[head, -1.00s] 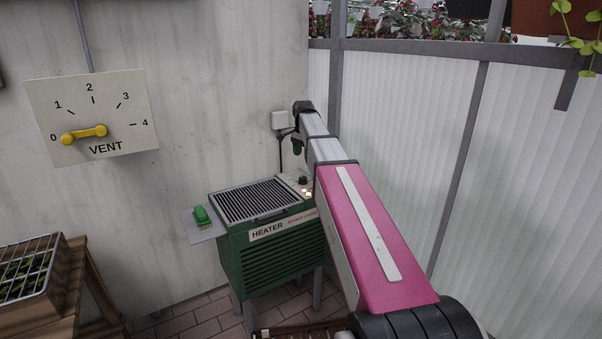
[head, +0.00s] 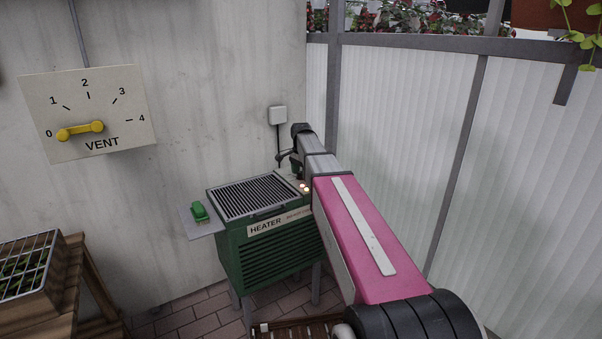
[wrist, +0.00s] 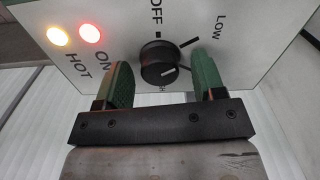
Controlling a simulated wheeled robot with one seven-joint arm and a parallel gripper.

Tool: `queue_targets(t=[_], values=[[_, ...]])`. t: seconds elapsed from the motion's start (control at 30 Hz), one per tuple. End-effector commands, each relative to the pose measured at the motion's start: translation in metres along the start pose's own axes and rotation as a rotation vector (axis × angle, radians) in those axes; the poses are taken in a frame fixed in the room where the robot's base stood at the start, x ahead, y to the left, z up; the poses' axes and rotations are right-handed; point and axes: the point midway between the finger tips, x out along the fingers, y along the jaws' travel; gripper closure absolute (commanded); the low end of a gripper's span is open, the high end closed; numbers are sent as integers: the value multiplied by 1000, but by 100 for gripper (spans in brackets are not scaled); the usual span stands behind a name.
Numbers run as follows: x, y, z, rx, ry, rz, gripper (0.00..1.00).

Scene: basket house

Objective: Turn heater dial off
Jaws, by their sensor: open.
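The heater (head: 270,255) is a green box with a slatted top, standing below the wall. Its black dial (wrist: 158,58) shows in the wrist view on a pale panel (wrist: 115,22) marked OFF and Low. The dial's white mark points away from OFF, toward the gripper side; a label there is mostly hidden. The ON light (wrist: 90,34) glows red and the HOT light (wrist: 58,36) yellow. My gripper (wrist: 164,80) is open, with one green finger on each side of the dial. I cannot tell whether either finger touches it. In the head view my arm hides the dial.
A vent lever (head: 80,130) points near 0 on its wall plate (head: 130,90). A small shelf with a green object (head: 200,212) juts from the heater's left side. A wooden bench (head: 75,285) stands at lower left. A translucent wall (head: 400,130) lies to the right.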

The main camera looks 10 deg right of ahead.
Motion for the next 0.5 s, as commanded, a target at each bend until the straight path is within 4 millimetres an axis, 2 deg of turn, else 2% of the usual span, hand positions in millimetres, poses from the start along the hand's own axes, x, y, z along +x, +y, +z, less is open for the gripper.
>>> queue_targets(t=[0.2, 0.23, 0.37, 0.4, 0.5], values=[[0, 0, 0, 0, 0, 0, 37], [0, 0, 0, 0, 0, 0, 40], [0, 0, 0, 0, 0, 0, 82], [0, 0, 0, 0, 0, 0, 86], [0, 0, 0, 0, 0, 0, 86]])
